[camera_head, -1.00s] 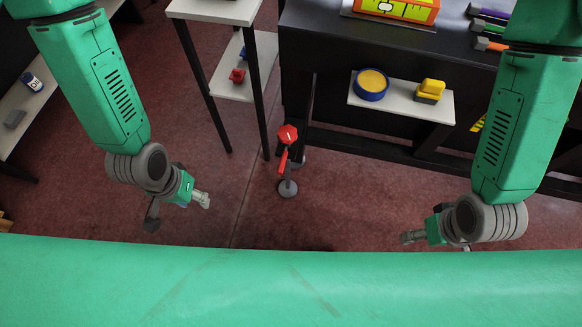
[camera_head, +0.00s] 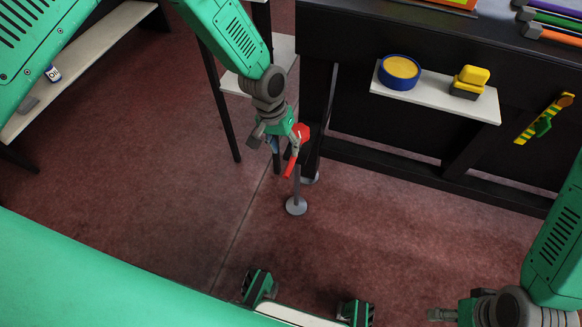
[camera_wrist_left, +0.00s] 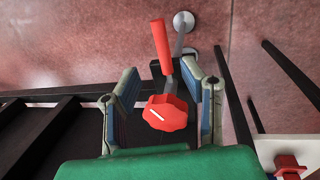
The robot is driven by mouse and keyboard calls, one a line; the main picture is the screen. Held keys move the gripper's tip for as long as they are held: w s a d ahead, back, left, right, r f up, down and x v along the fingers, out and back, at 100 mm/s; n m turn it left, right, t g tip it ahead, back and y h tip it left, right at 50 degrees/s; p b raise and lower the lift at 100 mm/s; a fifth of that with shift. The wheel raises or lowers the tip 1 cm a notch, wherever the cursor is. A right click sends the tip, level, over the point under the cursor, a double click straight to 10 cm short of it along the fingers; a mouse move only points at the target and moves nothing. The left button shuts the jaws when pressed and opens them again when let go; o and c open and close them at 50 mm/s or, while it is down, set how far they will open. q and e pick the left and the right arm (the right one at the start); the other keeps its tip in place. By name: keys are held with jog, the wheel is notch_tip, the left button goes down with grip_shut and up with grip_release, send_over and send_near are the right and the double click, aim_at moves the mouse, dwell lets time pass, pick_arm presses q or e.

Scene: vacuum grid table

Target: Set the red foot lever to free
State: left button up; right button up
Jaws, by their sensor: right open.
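The red foot lever (camera_head: 291,163) is a red bar below a faceted red knob (camera_head: 302,131), beside a grey post with a round foot near the black table's leg. In the left wrist view the bar (camera_wrist_left: 161,46) points up, away from the knob (camera_wrist_left: 166,113), which has a white mark. My left gripper (camera_head: 277,150) is at the knob's left in the head view. In the wrist view its fingers (camera_wrist_left: 164,88) are apart, with the knob between them and gaps on both sides. My right gripper (camera_head: 436,314) is open and empty at the lower right, far from the lever.
The black table (camera_head: 345,85) has a shelf (camera_head: 437,98) holding a blue-and-yellow round tub (camera_head: 399,70) and a yellow block (camera_head: 470,80). A yellow-green level-like tool (camera_head: 543,119) is at the right. The floor (camera_head: 400,220) in front is clear.

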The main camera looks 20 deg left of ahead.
aim_at(289, 165)
pick_arm(q)
jog(key=f, duration=0.2)
jog(key=f+b, duration=0.1)
jog(key=f, duration=0.1)
jog(key=f+b, duration=0.1)
jog(key=f, duration=0.2)
jog(key=shift+d+f, duration=0.1)
jog(key=shift+d, duration=0.3)
jog(key=shift+d+f, duration=0.1)
jog(key=shift+f, duration=0.1)
jog(key=shift+d, duration=0.1)
jog(key=shift+c, duration=1.3)
grip_shut()
